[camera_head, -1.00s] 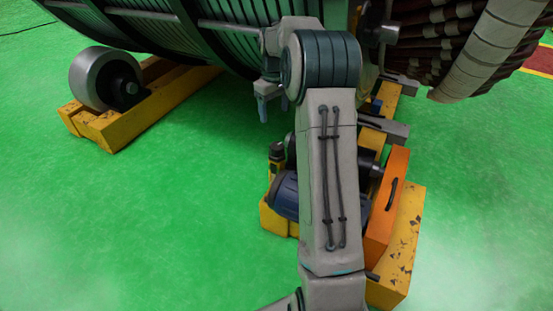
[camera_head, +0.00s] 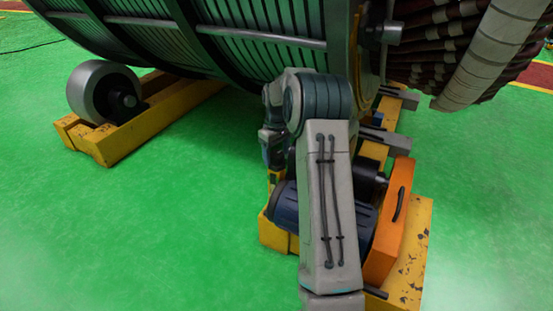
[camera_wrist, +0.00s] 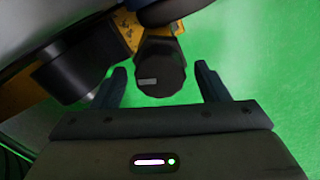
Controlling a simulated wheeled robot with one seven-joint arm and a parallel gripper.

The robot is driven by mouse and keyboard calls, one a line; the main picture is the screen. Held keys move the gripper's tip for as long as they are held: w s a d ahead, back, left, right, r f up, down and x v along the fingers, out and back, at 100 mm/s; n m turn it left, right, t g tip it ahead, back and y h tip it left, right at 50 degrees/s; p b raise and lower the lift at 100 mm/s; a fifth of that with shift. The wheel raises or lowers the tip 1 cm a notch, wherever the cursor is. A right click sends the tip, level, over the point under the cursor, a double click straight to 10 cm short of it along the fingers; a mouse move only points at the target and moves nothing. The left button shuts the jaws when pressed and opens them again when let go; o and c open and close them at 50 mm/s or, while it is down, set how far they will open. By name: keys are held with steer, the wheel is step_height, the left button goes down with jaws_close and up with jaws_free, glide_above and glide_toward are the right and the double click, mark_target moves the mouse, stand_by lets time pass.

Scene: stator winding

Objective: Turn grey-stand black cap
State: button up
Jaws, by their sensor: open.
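A black cap (camera_wrist: 161,76) with a small grey label shows in the wrist view, between the two fingers of my gripper (camera_wrist: 159,68). Green floor shows on its right side, and both fingers look apart from it. My gripper is open and empty. In the head view my gripper (camera_head: 273,158) points down beside the blue motor, in front of the small yellow-and-black post, so the cap is mostly hidden there. A grey stand under the cap cannot be made out.
A blue motor (camera_head: 286,207) and an orange box (camera_head: 390,222) sit on the yellow base (camera_head: 408,262). A large dark cylinder (camera_wrist: 72,70) lies close left of my fingers. The big ribbed drum (camera_head: 235,45) hangs above.

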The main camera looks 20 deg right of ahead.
steer(key=shift+f, duration=0.4)
steer(key=c, duration=1)
steer(key=shift+r+p, duration=0.1)
steer(key=shift+p, duration=0.2)
